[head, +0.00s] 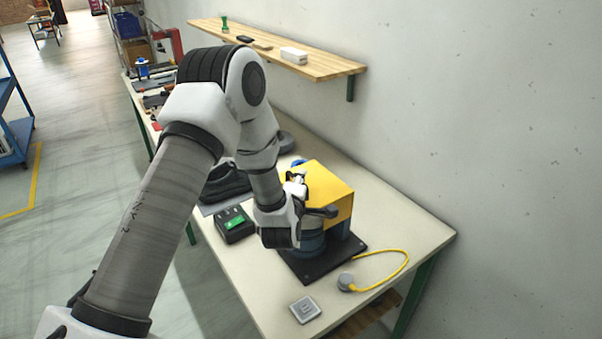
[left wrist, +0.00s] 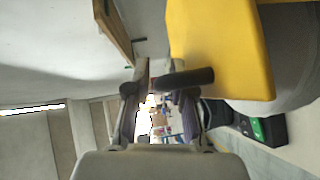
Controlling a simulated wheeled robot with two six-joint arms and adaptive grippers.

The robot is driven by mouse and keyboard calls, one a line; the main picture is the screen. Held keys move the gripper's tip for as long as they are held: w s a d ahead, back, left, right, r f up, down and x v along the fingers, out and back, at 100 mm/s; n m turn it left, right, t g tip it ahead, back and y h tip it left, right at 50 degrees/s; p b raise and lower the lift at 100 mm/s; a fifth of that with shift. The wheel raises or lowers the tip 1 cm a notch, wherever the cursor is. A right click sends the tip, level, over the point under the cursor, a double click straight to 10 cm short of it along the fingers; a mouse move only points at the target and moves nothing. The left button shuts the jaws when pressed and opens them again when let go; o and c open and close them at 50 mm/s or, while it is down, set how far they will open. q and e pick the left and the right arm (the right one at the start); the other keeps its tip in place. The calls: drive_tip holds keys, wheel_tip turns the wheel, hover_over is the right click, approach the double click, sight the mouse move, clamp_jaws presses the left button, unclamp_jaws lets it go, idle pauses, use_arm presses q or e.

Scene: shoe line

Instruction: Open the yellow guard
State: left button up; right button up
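The yellow guard (head: 330,190) is a box-like cover over a dark blue-grey machine (head: 312,243) on a black base plate (head: 300,268). It looks closed down over the machine. A dark bar handle (head: 323,212) sticks out from its near side. My left gripper (head: 297,183) is at the guard's left side, close to the handle. In the left wrist view, the guard (left wrist: 220,45) fills the upper right and its handle (left wrist: 185,78) reaches across in front of my spread fingers (left wrist: 158,100). I cannot tell whether they touch it. My right gripper is not in view.
A black box with a green button (head: 235,224), a dark shoe (head: 226,184) and a grey switch plate (head: 305,309) are on the table (head: 400,236). A yellow cable (head: 400,268) curls right of the base plate. A wooden shelf (head: 330,68) is on the wall.

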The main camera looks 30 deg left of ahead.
use_arm(q)
drive_tip(key=shift+w+a, duration=0.1)
drive_tip(key=shift+a, duration=0.1)
drive_tip(key=shift+s+a, duration=0.3)
drive_tip(key=shift+s, duration=0.05)
drive_tip(key=c, duration=0.4)
drive_tip(key=shift+d, duration=0.1)
clamp_jaws()
